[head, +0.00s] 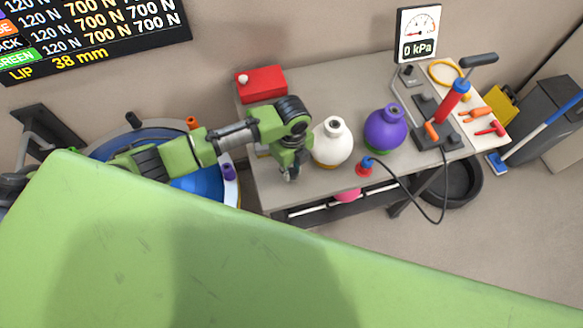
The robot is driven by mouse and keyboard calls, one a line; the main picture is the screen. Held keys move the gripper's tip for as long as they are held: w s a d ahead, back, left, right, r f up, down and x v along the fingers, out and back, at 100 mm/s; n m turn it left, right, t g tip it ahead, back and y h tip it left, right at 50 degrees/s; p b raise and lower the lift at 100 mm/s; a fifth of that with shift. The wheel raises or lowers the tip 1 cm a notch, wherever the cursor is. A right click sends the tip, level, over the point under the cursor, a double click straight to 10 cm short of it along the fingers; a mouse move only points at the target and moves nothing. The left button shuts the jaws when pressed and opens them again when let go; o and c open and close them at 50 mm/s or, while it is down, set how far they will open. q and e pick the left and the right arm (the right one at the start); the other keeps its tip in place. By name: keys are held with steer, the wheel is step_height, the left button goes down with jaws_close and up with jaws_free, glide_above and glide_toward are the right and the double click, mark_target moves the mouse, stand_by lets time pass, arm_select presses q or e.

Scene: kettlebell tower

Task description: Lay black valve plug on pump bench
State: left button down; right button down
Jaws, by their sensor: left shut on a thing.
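My left gripper (290,174) points down over the left front part of the grey pump bench (305,86). It is shut on a small dark thing, apparently the black valve plug, mostly hidden by the fingers. I cannot tell whether that thing touches the bench. A white round vessel (333,144) stands close to the right of the gripper. My right gripper is not in view.
A purple vessel (386,128), a red-and-blue piece (365,167), a hand pump (455,100) and a red box (261,84) stand on the bench. A blue round basin (200,186) at left bears black (133,119), orange (192,123) and purple (229,172) stubs.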

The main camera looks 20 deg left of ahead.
mark_target(292, 171)
arm_select(q)
steer(key=shift+f, duration=0.15)
steer(key=c, duration=1.8)
jaws_free()
step_height(292, 171, up, 12)
steer(key=shift+r+b, duration=0.2)
steer(key=shift+b, duration=0.45)
